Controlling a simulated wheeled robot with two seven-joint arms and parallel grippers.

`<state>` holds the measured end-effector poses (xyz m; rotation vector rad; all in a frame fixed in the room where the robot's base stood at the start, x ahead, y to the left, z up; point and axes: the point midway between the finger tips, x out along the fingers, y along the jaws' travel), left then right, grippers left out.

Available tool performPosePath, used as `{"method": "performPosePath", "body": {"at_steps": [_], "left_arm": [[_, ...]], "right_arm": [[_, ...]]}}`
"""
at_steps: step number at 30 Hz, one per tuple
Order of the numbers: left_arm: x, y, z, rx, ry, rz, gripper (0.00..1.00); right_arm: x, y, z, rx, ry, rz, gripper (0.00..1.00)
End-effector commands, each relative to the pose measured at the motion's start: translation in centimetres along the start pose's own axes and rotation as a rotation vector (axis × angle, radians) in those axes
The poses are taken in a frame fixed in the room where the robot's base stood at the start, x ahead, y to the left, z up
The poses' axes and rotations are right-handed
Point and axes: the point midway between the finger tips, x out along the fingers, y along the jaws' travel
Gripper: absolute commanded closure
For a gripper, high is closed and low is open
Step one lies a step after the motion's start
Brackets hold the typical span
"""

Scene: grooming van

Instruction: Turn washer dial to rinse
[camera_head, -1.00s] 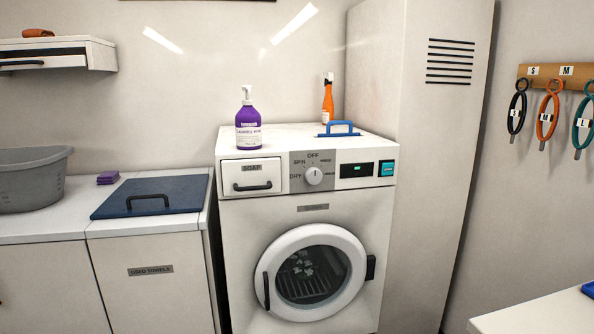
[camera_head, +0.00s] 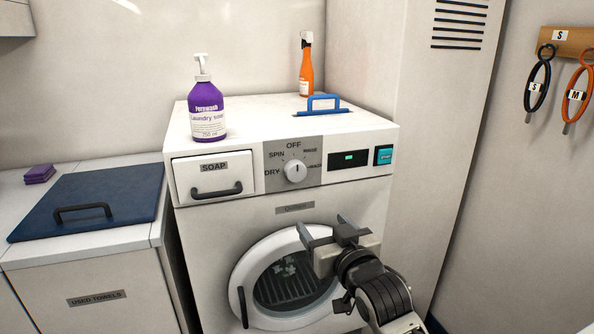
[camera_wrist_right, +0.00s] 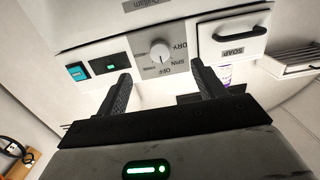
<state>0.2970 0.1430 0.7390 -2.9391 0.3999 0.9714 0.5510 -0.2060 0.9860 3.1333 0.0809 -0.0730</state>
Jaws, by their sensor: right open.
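The washer (camera_head: 281,223) stands ahead with a white round dial (camera_head: 295,171) on a grey panel marked OFF, SPIN, DRY and two right-hand labels too small to read surely. The dial's mark seems to point up towards OFF. My right gripper (camera_head: 322,226) is open and empty, in front of the washer, below and slightly right of the dial. In the right wrist view, which is upside down, the dial (camera_wrist_right: 160,49) shows beyond and between the two spread fingers (camera_wrist_right: 160,72), not touched. My left gripper is out of view.
The soap drawer (camera_head: 214,174) is left of the dial; a display (camera_head: 349,159) and teal button (camera_head: 383,155) are right. The round door (camera_head: 246,264) is shut.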

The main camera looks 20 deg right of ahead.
Motion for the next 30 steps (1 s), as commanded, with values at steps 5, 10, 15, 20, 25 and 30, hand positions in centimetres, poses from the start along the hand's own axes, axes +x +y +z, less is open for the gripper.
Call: {"method": "performPosePath", "body": {"at_steps": [5,10,15,20,25,30], "left_arm": [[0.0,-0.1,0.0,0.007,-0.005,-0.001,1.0],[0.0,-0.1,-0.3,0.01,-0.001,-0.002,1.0],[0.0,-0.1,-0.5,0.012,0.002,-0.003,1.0],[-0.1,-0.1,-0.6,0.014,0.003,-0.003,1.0],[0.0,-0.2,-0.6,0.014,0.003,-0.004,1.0],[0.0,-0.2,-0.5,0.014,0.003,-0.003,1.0]], "right_arm": [[1.7,0.7,-3.1,0.006,0.046,0.018,0.31],[4.2,0.7,-3.3,0.006,0.048,0.018,0.31],[7.8,0.8,-3.4,0.006,0.047,0.018,0.31],[11.0,0.8,-3.5,0.006,0.046,0.018,0.31],[14.0,0.9,-3.6,0.006,0.046,0.018,0.31],[15.9,0.9,-3.7,0.006,0.047,0.017,0.31]]}}
